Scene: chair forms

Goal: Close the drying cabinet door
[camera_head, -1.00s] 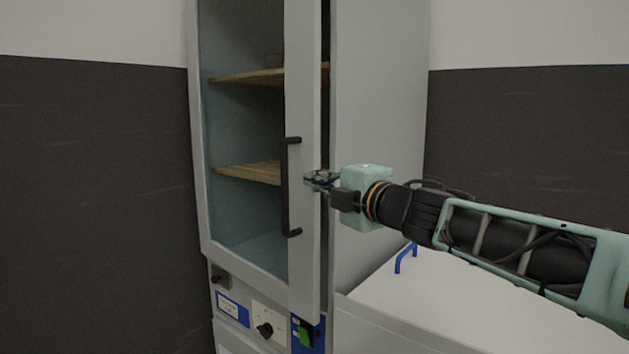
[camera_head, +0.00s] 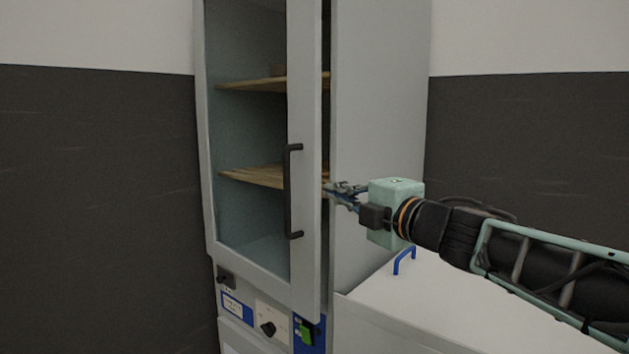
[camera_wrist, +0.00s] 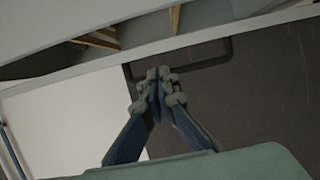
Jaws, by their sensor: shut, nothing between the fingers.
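The tall grey drying cabinet (camera_head: 380,110) stands in the middle of the head view, with wooden shelves inside. Its glazed door (camera_head: 306,262) is ajar; a dark gap shows between the door's right edge and the cabinet side. A black bar handle (camera_head: 290,192) is on the door's right frame. My gripper (camera_head: 330,192) is shut and empty, close to the right edge of the door at handle height. I cannot tell if it touches the door. In the wrist view my gripper (camera_wrist: 158,78) has its fingertips together, overlapping the black handle (camera_wrist: 215,60) in the picture.
A white worktop or lid (camera_head: 440,310) with a blue handle (camera_head: 404,261) lies below my arm at the right. A control panel (camera_head: 268,322) with a knob and a green switch is under the door. Dark and white walls stand behind.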

